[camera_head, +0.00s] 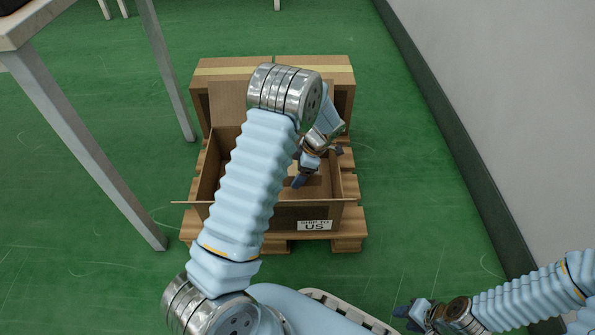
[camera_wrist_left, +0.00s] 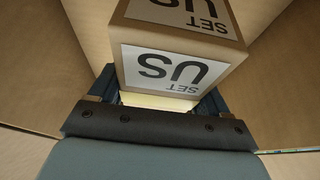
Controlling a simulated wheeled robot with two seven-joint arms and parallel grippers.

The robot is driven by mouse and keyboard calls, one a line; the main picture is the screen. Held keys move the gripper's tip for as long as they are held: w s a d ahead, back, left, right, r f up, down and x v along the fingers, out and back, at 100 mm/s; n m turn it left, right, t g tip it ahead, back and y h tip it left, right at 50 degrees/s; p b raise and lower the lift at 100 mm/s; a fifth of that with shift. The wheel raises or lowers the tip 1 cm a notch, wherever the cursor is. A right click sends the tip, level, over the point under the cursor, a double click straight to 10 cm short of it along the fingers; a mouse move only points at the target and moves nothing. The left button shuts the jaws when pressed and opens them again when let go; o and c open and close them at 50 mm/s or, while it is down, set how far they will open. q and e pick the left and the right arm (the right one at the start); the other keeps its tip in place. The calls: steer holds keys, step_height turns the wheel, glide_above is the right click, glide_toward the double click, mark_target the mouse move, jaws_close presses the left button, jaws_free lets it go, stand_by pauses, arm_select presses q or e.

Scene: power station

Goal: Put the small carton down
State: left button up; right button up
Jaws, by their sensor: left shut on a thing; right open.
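The small carton (camera_wrist_left: 182,62) fills the middle of the left wrist view, brown with white labels reading "SET US". My left gripper (camera_wrist_left: 158,97) is shut on it, one finger on each side. In the head view my left gripper (camera_head: 300,180) points down inside the open cardboard box (camera_head: 268,217), which has a "SHIP TO US" label. My arm covers much of the box there, and I cannot make out the carton clearly. Whether the carton touches the box floor cannot be told. My right gripper (camera_head: 412,315) is open at the lower right, away from the box.
The open box stands on a wooden pallet (camera_head: 348,232), its flaps spread. A taped closed box (camera_head: 338,82) stands behind it. A table leg (camera_head: 95,160) is at the left and a grey wall (camera_head: 510,90) at the right. Green floor (camera_head: 400,200) is clear between pallet and wall.

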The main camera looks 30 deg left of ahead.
arm_select(q)
steer(key=shift+s+f+b, duration=0.1)
steer(key=shift+f+b, duration=0.25)
steer(key=shift+f, duration=0.1)
steer(key=o, duration=1.4)
steer(key=shift+s+f, duration=0.1)
steer(key=shift+s, duration=0.05)
steer(key=shift+r, duration=0.25)
steer(key=p+v, duration=0.3)
steer(key=v, duration=1)
steer(key=shift+a, duration=0.15)
steer(key=shift+w, duration=0.25)
